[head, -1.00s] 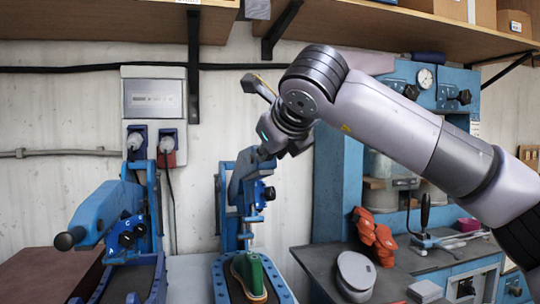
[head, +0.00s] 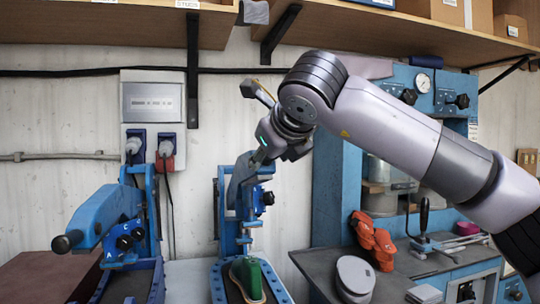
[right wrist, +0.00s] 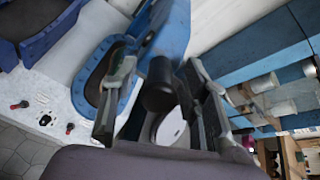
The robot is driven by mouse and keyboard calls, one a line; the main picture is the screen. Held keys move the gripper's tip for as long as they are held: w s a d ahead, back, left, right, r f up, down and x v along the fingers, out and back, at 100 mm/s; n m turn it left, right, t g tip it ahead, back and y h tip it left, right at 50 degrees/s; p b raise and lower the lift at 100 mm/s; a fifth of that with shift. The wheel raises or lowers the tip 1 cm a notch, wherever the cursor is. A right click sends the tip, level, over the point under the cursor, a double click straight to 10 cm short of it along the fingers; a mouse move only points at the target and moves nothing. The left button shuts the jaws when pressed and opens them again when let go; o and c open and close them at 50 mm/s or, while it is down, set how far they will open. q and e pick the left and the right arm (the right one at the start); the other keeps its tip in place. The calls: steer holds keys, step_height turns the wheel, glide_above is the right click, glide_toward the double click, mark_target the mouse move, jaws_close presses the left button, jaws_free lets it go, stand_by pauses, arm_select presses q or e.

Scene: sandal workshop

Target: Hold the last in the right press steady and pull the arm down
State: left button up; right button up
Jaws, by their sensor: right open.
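The right press (head: 219,215) is a blue upright frame with a blue-rimmed base. In it stands the green last (head: 252,277) with a tan sole, low at the picture's bottom edge, under the press's metal rod. My right gripper (head: 243,180) is at the top of this press, beside its raised arm. In the right wrist view the arm's black knob (right wrist: 159,84) lies between my two open fingers; whether they touch it I cannot tell. The arm is largely hidden behind my gripper in the head view. My left gripper is not in view, and no hand is on the last.
The left press (head: 110,215) stands beside it, its blue arm ending in a black knob. A blue machine (head: 328,190) and a dark bench (head: 400,262) with orange gloves (head: 373,240) are at right. Shelves (head: 360,22) hang above my right arm.

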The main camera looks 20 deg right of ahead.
steer(key=v, duration=1.2)
steer(key=shift+a+f, duration=0.1)
